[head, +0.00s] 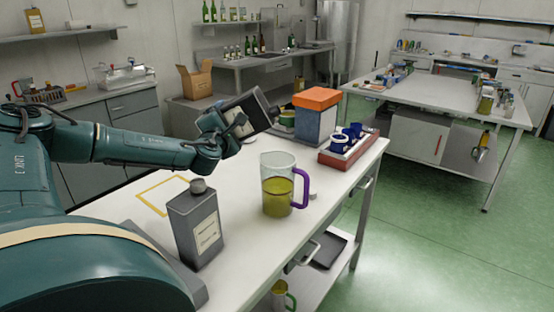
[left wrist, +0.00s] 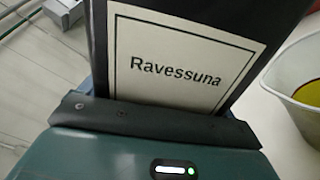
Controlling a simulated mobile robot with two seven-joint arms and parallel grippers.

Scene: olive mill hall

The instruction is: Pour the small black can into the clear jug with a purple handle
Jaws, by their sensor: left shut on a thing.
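My left gripper (head: 228,124) is shut on the small black can (head: 248,108) and holds it raised above the table, tipped over with its spout end to the right. In the left wrist view the can (left wrist: 197,18) fills the jaws (left wrist: 150,122) and its pale label reads "Ravessuna". The clear jug with a purple handle (head: 275,168) stands upright on the table, below and to the right of the gripper, holding yellow-green liquid. Part of its rim shows at the right of the left wrist view (left wrist: 284,85). I see no stream from the can. My right gripper is not in view.
A grey capped can (head: 195,222) stands on the white table (head: 245,255), near a yellow outline (head: 148,202). Behind the jug are a blue-grey box with an orange top (head: 315,122) and a red tray (head: 347,160) with blue-and-white cups. A green-handled jug (head: 279,292) is below.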

